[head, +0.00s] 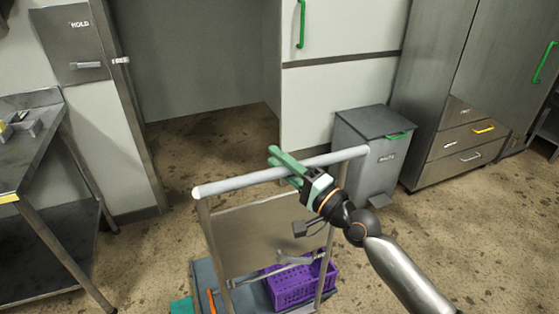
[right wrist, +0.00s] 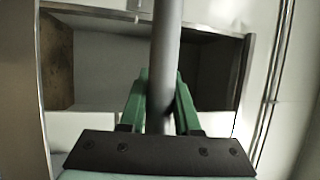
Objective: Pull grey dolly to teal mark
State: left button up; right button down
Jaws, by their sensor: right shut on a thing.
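The grey dolly has a pale push bar (head: 232,184) on two uprights, a panel between them, and a low dark deck (head: 208,274). In the right wrist view the bar (right wrist: 166,50) runs between the two fingers (right wrist: 161,100). A teal patch (head: 181,306) shows at the bottom edge, left of the deck; I cannot tell whether it is the floor mark. My left gripper is out of view.
A purple crate (head: 296,287) and an orange-handled item (head: 211,302) are at the dolly's deck. A grey bin (head: 372,150) stands behind it to the right. A steel table (head: 30,150) is at left, drawers (head: 465,140) at right. Floor (head: 215,145) is open in the recess behind.

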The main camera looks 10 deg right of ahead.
jog(key=c, duration=0.6)
grip_release()
pick_arm(q)
jog(key=b, duration=0.1)
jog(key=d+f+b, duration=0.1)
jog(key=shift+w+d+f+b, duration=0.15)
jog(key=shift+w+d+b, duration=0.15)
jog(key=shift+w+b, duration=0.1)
pick_arm(e)
jog(key=v, duration=1.2)
jog(key=shift+s+d, duration=0.1)
jog(key=shift+s, duration=0.1)
jog(key=shift+f, duration=0.15)
